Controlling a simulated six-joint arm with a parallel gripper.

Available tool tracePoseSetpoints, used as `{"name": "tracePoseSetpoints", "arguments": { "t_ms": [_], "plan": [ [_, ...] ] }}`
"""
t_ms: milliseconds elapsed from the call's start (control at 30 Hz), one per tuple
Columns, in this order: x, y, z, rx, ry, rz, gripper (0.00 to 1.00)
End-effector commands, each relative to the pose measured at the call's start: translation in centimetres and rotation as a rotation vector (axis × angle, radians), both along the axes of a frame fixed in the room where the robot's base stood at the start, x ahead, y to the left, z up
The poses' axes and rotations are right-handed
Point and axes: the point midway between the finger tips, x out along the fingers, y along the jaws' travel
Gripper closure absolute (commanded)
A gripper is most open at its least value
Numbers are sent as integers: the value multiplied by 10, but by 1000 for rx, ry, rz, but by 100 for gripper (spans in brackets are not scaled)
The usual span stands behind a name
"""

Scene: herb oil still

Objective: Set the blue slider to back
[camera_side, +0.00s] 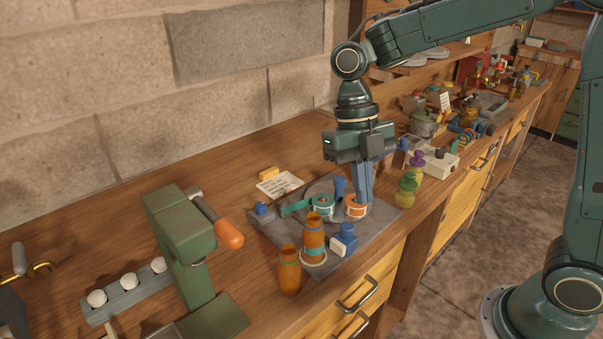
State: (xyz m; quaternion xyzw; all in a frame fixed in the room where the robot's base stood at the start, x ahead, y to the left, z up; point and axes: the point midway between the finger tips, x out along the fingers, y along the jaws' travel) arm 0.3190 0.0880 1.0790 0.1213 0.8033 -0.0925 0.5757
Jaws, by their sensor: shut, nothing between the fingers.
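My gripper (364,197) points straight down over the right part of a grey plate (378,222), its fingers shut and empty. The fingertips are close to the right side of an orange-and-white round part (355,207); I cannot tell whether they touch. Several blue parts are on the plate: a low block (263,211) at its left corner, an upright post (340,188) behind the round parts, and a block with a white face (345,238) at the front. I cannot tell for certain which one is the blue slider.
An orange bottle (313,240) stands on the plate's front and another (289,270) beside it. A green press (180,245) with an orange handle is at left. Yellow-green (405,190) and purple-topped (416,165) bottles stand right of my gripper. The stone wall is behind.

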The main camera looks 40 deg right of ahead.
Motion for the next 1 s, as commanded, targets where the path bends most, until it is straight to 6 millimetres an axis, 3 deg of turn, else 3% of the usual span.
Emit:
{"name": "tracePoseSetpoints", "arguments": {
  "t_ms": [667, 1000],
  "plan": [
    [0, 2, -6, 13, 10, 45, 100],
    [-10, 5, -36, 12, 12, 46, 100]
  ]
}}
